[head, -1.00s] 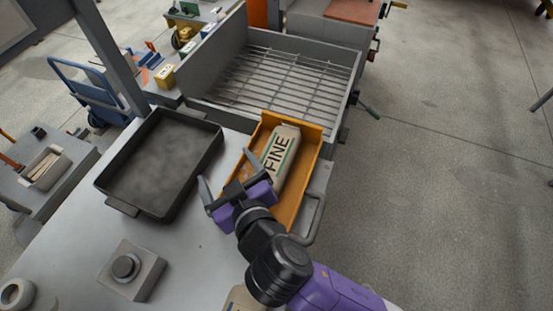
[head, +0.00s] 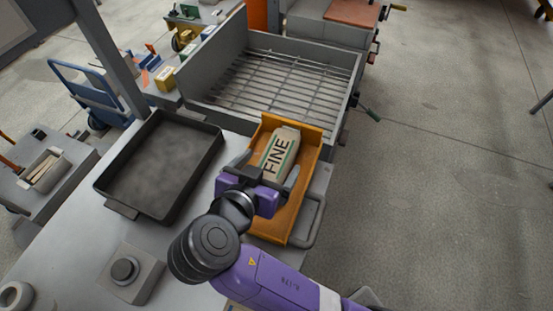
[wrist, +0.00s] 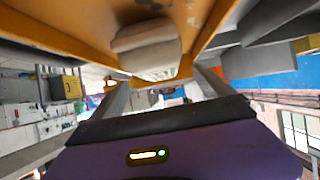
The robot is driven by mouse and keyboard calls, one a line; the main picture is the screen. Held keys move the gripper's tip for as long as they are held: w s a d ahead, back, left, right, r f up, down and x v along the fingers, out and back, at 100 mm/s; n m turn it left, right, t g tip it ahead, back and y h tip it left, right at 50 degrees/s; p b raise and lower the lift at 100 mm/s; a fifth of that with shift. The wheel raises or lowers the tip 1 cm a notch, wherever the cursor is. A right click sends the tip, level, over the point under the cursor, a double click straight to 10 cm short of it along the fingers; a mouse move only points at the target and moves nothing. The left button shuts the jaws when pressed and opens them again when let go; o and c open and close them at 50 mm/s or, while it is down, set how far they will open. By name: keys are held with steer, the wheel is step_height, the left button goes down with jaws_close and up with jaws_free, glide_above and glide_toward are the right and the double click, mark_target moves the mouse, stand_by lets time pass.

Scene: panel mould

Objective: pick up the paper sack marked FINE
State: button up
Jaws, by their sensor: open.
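The paper sack marked FINE (head: 280,153) is tan with a green stripe and dark lettering. It lies in an orange tray (head: 310,160) at the right end of the bench. My gripper (head: 268,170) is at the near end of the sack, with its fingers spread and partly hidden by its own purple body. In the wrist view the sack (wrist: 148,48) shows end-on beyond the fingers (wrist: 160,90), inside the orange tray walls (wrist: 55,36). I cannot tell whether a finger touches the sack.
A dark shallow pan (head: 160,165) lies left of the tray. A grey bin with a wire grid (head: 275,80) stands behind it. A grey block with a round knob (head: 128,272) sits at the front left. Open floor lies to the right.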

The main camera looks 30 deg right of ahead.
mark_target(275, 158)
steer(key=p+x, duration=0.1)
steer(key=x, duration=0.4)
steer(key=shift+s, duration=0.1)
steer(key=shift+c, duration=0.4)
steer(key=c, duration=1.4)
steer(key=shift+s+a+r, duration=0.15)
steer(key=shift+a+r, duration=0.1)
steer(key=shift+r, duration=0.05)
steer(key=p+v, duration=0.2)
steer(key=v, duration=1.3)
steer(key=shift+p, duration=0.35)
